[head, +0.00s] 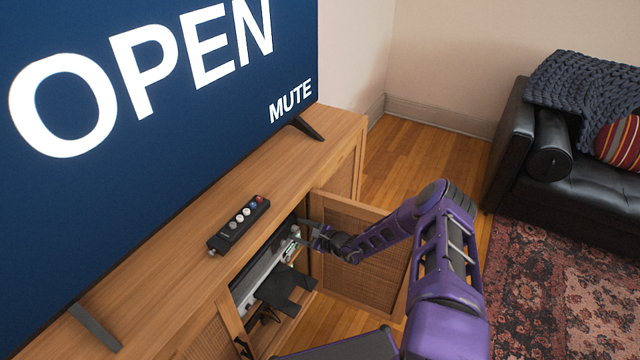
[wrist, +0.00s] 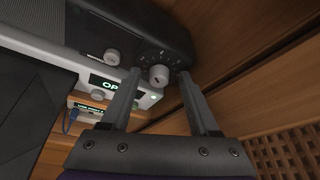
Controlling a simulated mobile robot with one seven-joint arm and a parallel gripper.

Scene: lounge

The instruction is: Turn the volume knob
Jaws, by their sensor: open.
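In the wrist view, a round grey knob (wrist: 158,75) sits on a dark panel with a ring of scale marks around it. I take it for the volume knob; no label is readable. My gripper (wrist: 160,77) is open, its two fingers on either side of this knob; I cannot tell whether they touch it. A second grey knob (wrist: 112,57) is on the same dark unit, left of the fingers. In the head view, my gripper (head: 309,232) reaches into the open cabinet, and the knob cannot be made out clearly.
The wooden cabinet (head: 190,232) has an open woven door (head: 345,240) beside my arm. A remote (head: 238,225) lies on top, below a large screen (head: 180,110) reading "OPEN" and "MUTE". A black sofa (head: 570,185) is at right.

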